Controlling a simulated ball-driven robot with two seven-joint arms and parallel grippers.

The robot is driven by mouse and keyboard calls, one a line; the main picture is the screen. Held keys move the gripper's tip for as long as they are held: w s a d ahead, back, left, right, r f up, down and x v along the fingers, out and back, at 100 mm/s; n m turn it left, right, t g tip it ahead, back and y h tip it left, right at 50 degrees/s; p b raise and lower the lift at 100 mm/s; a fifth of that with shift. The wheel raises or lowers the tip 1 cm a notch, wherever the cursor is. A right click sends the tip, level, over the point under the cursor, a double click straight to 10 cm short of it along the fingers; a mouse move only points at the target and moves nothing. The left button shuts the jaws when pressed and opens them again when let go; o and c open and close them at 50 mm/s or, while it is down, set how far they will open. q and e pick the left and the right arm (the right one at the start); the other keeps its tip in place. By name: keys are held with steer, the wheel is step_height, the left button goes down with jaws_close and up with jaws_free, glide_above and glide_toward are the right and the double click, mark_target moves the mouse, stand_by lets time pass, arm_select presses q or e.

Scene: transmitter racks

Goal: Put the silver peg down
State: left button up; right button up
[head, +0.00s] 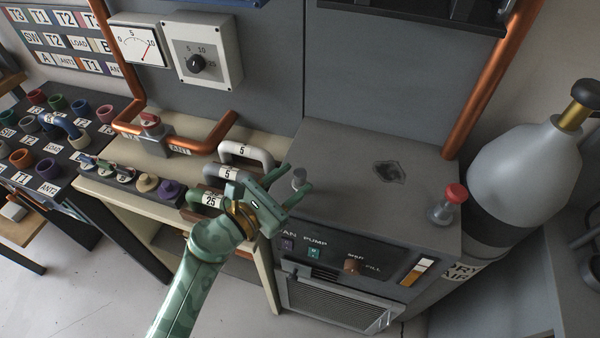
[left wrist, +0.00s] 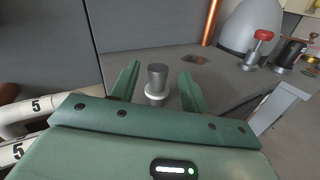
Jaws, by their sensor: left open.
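The silver peg (head: 299,177) stands upright near the left front corner of the grey cabinet top (head: 345,150). In the left wrist view the peg (left wrist: 157,78) rises from a pale ring at its foot. My left gripper (head: 300,190) is open, with one finger on each side of the peg. In the left wrist view the left gripper's fingers (left wrist: 158,88) are clear of the peg, with a gap on both sides. My right gripper is not in view.
A red-topped valve (head: 447,205) stands at the cabinet's right edge, beside a large grey cylinder (head: 530,165). A dark opening (head: 389,172) lies in the cabinet top. The middle of the cabinet top is clear.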

arm_select(q)
steer(key=v, duration=0.9)
steer(key=shift+b, duration=0.4)
